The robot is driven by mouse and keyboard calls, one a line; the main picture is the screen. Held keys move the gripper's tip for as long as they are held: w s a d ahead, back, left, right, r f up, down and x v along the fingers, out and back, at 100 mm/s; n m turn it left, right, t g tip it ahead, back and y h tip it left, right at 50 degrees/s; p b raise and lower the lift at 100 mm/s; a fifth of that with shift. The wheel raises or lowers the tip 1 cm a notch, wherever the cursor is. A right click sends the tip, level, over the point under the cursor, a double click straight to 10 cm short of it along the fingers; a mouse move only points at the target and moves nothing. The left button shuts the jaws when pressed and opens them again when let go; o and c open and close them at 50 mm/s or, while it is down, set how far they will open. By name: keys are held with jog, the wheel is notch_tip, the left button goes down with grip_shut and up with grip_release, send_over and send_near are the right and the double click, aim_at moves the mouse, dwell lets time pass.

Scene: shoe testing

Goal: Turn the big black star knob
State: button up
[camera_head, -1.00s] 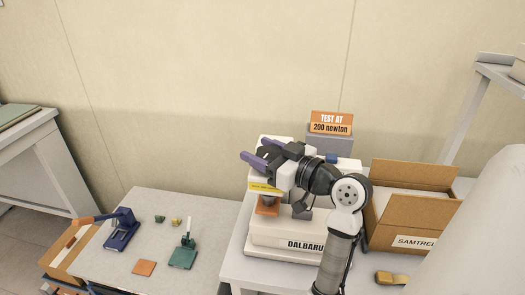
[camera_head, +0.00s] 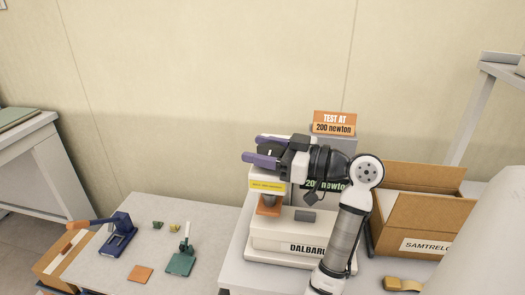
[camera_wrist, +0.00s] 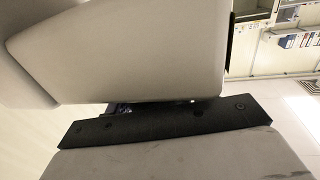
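The testing machine (camera_head: 262,174) stands on the right table, with a white base marked DALBARU. My gripper (camera_head: 256,149) is at its upper left, its two purple fingers apart. A dark shape (camera_head: 268,152) shows between the fingers; I cannot tell whether it is the big black star knob or part of my gripper. No star outline can be made out. A dark display (camera_head: 320,186) reads 200 newton in green, partly behind my arm. The wrist view shows large pale surfaces and a black strip (camera_wrist: 165,125), with no recognisable knob.
An orange sign (camera_head: 334,123) reads TEST AT 200 newton. An open cardboard box (camera_head: 425,211) stands right of the machine, and a brush-like object (camera_head: 402,284) lies in front. The left table (camera_head: 215,215) holds a blue press (camera_head: 120,236), a green one (camera_head: 181,260) and small pieces.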

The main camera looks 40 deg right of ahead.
jog(key=o, duration=0.5)
jog(key=shift+c, duration=0.2)
jog(key=b+v, duration=0.3)
jog(key=v, duration=1.1)
jog(key=shift+w, duration=0.1)
jog(key=shift+a+f, duration=0.1)
